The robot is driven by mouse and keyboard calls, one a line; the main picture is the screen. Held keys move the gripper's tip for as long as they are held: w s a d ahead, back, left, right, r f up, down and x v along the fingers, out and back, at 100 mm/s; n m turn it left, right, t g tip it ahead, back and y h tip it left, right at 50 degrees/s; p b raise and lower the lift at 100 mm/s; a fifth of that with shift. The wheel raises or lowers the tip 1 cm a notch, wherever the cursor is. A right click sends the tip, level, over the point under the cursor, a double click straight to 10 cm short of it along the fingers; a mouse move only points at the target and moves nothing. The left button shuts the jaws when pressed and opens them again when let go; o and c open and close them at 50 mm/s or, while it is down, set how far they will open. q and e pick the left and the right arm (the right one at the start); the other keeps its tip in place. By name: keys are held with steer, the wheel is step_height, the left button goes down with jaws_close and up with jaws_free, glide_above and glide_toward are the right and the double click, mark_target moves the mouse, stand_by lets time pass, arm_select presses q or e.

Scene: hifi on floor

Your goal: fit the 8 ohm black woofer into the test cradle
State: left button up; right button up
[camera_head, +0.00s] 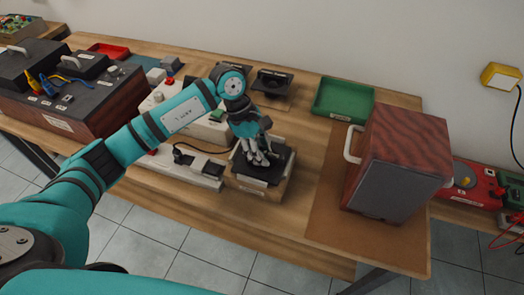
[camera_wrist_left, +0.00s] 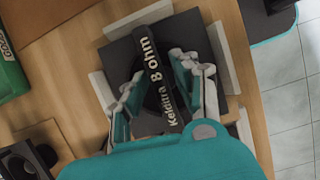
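The 8 ohm black woofer (camera_wrist_left: 124,55) is a dark square plate with a raised bar marked "Keldura 8 ohm". It lies over the test cradle (camera_head: 262,189), a light block on the bench whose pale side pieces (camera_wrist_left: 222,58) show around the plate in the left wrist view. My left gripper (camera_head: 257,157) points down onto the woofer. Whether the plate sits fully down is hidden. My right gripper is not in view.
Another black speaker (camera_head: 272,81) stands behind the cradle. A green tray (camera_head: 343,97) and a wooden speaker cabinet (camera_head: 397,160) are to the right. A white device (camera_head: 184,166) with a cable is close on the left. Bare bench lies between cradle and cabinet.

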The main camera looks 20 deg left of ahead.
arm_select(q)
steer(key=shift+o, duration=0.3)
steer(key=shift+s+f, duration=0.1)
steer(key=shift+f, duration=0.05)
steer(key=v, duration=1.2)
step_height(320, 180, up, 8)
steer(key=p, duration=0.4)
steer(key=shift+d, duration=0.1)
stand_by(0.3)
